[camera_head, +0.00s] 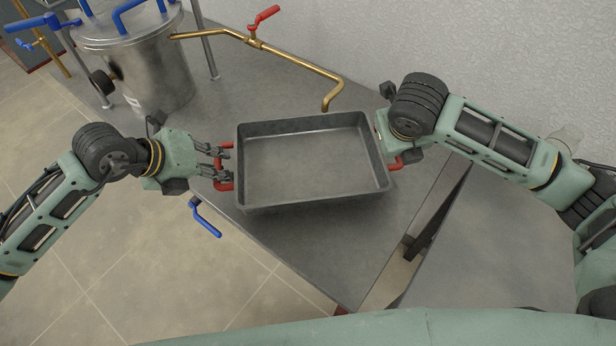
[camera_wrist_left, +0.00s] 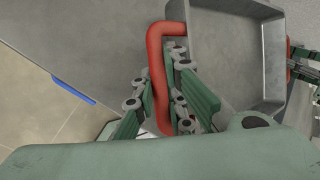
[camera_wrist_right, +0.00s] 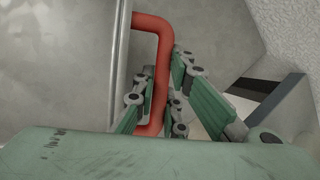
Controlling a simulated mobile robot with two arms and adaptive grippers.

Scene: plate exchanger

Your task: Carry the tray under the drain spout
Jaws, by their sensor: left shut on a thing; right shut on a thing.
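The grey rectangular tray (camera_head: 310,203) is in the middle of the head view, over the grey worktop, and its inside looks empty. It has a red handle at each short end. My left gripper (camera_head: 219,168) is shut on the tray's left red handle (camera_wrist_left: 157,75). My right gripper (camera_wrist_right: 157,105) is shut on the right red handle (camera_wrist_right: 153,22); in the head view its fingers are mostly hidden. The brass drain spout (camera_head: 327,106) points down just behind the tray's far rim. I cannot tell if the tray touches the worktop.
A steel vessel (camera_head: 150,75) with blue handles stands at the back left. A red valve lever (camera_head: 264,16) sits on the brass pipe. A blue lever (camera_head: 206,217) sticks out by the worktop's left edge. The wall (camera_head: 480,50) closes off the back right.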

